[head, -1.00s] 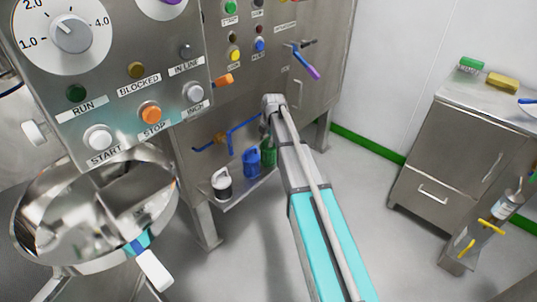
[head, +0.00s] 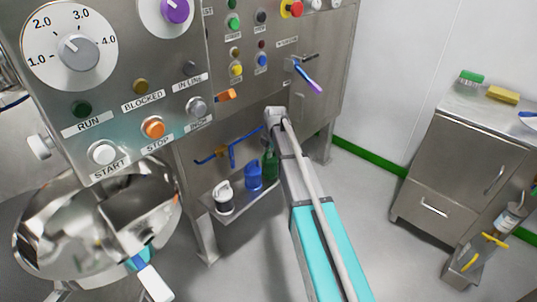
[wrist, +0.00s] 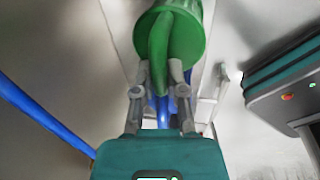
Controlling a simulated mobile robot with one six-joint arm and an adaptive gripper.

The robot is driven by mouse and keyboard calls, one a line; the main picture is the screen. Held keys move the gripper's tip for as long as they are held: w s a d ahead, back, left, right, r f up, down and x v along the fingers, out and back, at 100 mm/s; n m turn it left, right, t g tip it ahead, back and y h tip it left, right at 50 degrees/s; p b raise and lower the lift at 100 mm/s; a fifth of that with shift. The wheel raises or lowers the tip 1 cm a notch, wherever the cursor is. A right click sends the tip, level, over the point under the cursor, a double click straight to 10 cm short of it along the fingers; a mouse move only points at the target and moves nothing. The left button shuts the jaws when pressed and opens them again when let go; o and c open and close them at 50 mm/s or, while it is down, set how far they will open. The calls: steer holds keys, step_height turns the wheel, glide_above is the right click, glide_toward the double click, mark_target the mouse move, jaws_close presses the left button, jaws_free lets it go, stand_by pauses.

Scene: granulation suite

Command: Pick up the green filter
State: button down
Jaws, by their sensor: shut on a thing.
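The green filter (head: 270,166) stands at the right end of the row on the low steel shelf in the head view, partly hidden by my arm. In the wrist view the green filter (wrist: 188,42) fills the top middle, with its ribbed round body and a green handle toward me. My gripper (wrist: 160,76) is shut on that handle, one fingertip on each side. In the head view my fingers are hidden behind my arm. I cannot tell whether the filter is clear of the shelf.
A blue filter (head: 253,177) and a white and black filter (head: 223,199) stand left of it on the shelf (head: 236,214). A blue-handled pipe valve (head: 232,155) is just above. The steel control panel (head: 120,110) and bowl (head: 75,250) are left; a cabinet (head: 450,170) is right.

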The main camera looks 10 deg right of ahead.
steer(key=shift+r+p, duration=1.3)
steer(key=shift+r, duration=0.15)
steer(key=s+r+p, duration=0.9)
steer(key=s, duration=0.5)
steer(key=shift+d+r+p, duration=0.35)
steer(key=shift+d, duration=0.05)
steer(key=shift+r, duration=0.1)
